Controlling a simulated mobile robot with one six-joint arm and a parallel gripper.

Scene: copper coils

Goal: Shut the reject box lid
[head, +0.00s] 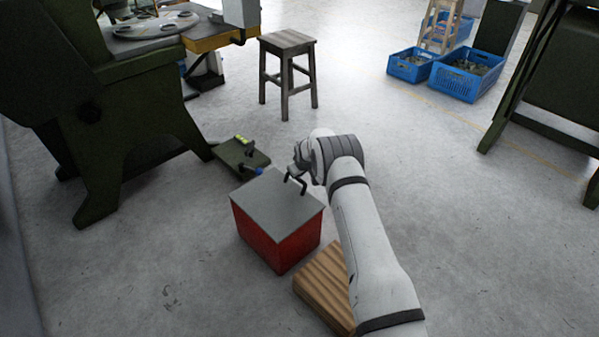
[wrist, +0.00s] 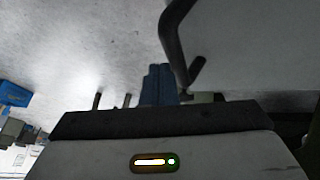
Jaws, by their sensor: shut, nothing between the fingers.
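The red reject box (head: 272,240) stands on the floor in the middle of the head view. Its grey lid (head: 262,205) lies flat over the top, with no gap that I can see. A black bent handle (head: 303,187) stands up at the lid's far right side; it looms large in the wrist view (wrist: 172,35). My gripper (head: 303,158) is above that far side, close to the handle. In the wrist view its blue fingers (wrist: 158,85) are together and empty, beside the handle. Whether they touch the handle I cannot tell. My forearm hides the floor right of the box.
A slatted wooden piece (head: 325,285) lies right of the box. A green foot pedal unit (head: 240,155) is behind it, near a dark green machine (head: 110,110) at left. A wooden stool (head: 288,65) stands farther back. Blue crates (head: 465,75) are at upper right. Floor front left is clear.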

